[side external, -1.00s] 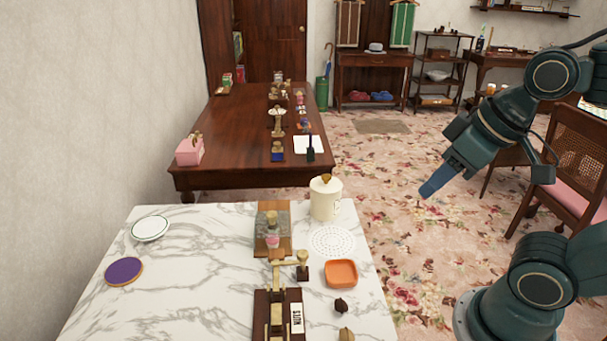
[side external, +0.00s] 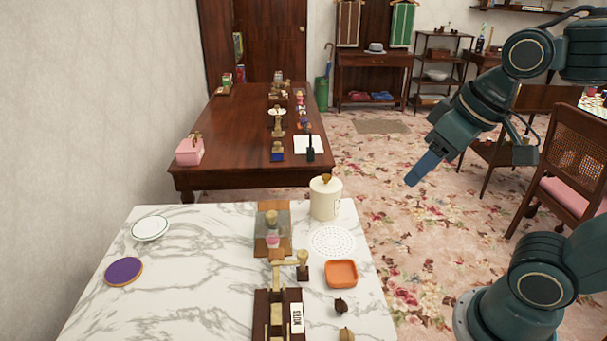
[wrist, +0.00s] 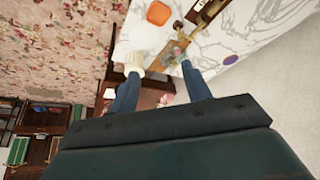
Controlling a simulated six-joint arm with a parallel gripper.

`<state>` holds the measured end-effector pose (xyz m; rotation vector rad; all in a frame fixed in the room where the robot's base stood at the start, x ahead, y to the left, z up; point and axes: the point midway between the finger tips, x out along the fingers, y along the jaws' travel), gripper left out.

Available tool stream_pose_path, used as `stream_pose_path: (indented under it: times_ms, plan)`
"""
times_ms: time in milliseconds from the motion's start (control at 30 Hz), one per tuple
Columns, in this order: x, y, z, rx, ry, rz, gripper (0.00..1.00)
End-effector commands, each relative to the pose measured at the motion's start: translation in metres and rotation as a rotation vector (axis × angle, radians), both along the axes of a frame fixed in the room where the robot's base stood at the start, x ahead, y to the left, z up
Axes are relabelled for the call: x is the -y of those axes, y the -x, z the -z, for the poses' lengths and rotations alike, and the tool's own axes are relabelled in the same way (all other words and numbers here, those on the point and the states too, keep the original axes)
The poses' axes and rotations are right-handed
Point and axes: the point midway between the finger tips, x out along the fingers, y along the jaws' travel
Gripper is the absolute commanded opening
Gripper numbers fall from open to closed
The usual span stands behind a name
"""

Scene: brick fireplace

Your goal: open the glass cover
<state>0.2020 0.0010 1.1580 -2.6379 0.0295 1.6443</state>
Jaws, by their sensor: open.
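The glass cover (side external: 273,229) is a clear box on a wooden board, standing on the marble table, with a tan knob-like piece and something pink showing at it. I cannot tell whether these are on or inside the glass. It shows small between my fingers in the wrist view (wrist: 172,54). My gripper (side external: 412,180) is in the air to the right of the table, well apart from the cover. Its two blue fingers are spread with nothing between them in the wrist view (wrist: 160,69).
A cream canister (side external: 325,200) stands close to the right of the cover. A brass-and-wood device (side external: 278,305), a wooden stamp (side external: 303,265) and an orange dish (side external: 341,273) are in front. A white plate (side external: 150,228) and purple coaster (side external: 124,271) lie left, with bare marble between.

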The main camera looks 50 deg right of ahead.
Motion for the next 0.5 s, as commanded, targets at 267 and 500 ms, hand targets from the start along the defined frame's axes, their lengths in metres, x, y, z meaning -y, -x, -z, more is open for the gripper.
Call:
stream_pose_path:
  times_ms: [267, 500]
  plan:
    - [-0.002, -0.054, -0.018, -0.075, -0.032, 0.066, 0.48]
    - [-0.004, -0.106, -0.024, -0.141, -0.058, 0.134, 0.48]
